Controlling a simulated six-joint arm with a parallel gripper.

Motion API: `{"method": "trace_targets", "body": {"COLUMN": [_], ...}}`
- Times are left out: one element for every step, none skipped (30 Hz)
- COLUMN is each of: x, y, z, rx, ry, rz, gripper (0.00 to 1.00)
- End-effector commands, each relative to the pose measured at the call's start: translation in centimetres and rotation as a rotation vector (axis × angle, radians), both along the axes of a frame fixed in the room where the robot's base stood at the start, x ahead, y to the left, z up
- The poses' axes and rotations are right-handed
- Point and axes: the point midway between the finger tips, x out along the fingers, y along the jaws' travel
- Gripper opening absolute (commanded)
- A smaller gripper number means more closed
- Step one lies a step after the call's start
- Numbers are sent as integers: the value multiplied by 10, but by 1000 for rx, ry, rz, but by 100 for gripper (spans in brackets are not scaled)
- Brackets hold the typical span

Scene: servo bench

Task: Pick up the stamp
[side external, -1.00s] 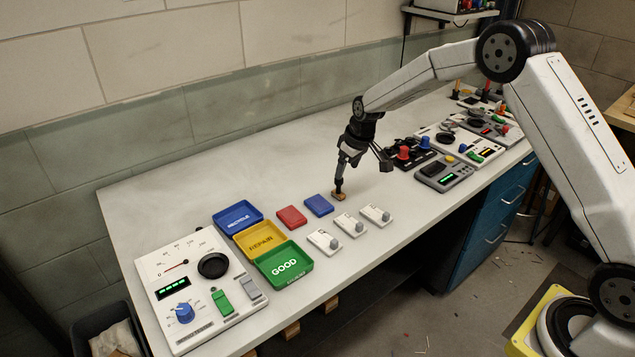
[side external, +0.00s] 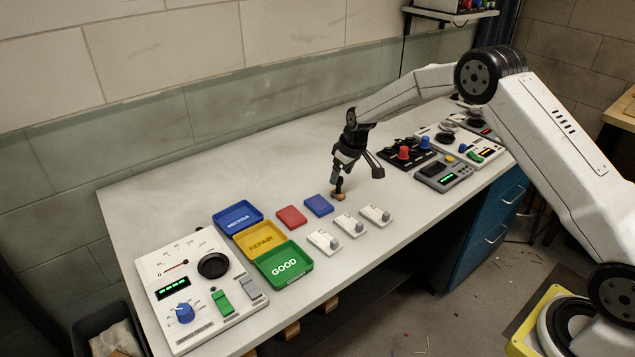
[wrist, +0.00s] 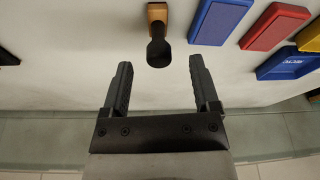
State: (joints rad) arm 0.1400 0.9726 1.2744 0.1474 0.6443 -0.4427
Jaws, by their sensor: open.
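The stamp (side external: 338,194) stands upright on the bench, with a small wooden base and a dark handle. In the wrist view the stamp (wrist: 158,52) shows its wooden base at the top edge and its dark knob ahead of the fingertips, roughly between their lines. My gripper (side external: 358,170) is open and empty just above and beside the stamp in the side view. In the wrist view my gripper (wrist: 160,65) has its two fingers wide apart, and the knob lies just beyond their tips. In the side view the gripper hides part of the handle.
Blue (side external: 318,206) and red (side external: 291,217) blocks lie left of the stamp. Several white switch units (side external: 349,224) stand in front. Blue, yellow and green trays (side external: 286,280) are further left. Dark and grey control boxes (side external: 443,175) stand right. The bench behind the stamp is clear.

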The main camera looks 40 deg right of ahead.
Motion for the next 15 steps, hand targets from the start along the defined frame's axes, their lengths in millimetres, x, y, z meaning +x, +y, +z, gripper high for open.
{"method": "trace_targets", "body": {"x": [0, 0, 0, 1, 1, 1, 2, 3, 3, 4, 5, 6, 7, 8, 9], "y": [0, 0, 0, 0, 0, 0, 0, 0, 0, 0, 0, 0, 0, 0, 1], "z": [0, 0, -1, -1, -2, -4, -5, -7, -10, -13, -16, -19, -22, -25, -29], "rx": [0, 0, 0, 0, 0, 0, 0, 0, 0, 0, 0, 0, 0, 0, 0], "ry": [-1, -1, -1, 0, 0, 0, -1, -1, 0, 1, 1, 0, 0, 1, 0], "rz": [0, 0, 0, 0, 0, 0, 0, 0, 0, 0, 0, 0, 0, 0, 0], "gripper": [78, 78, 78, 78, 78, 78, 78, 78, 78, 78, 78, 78, 78, 78, 78]}}
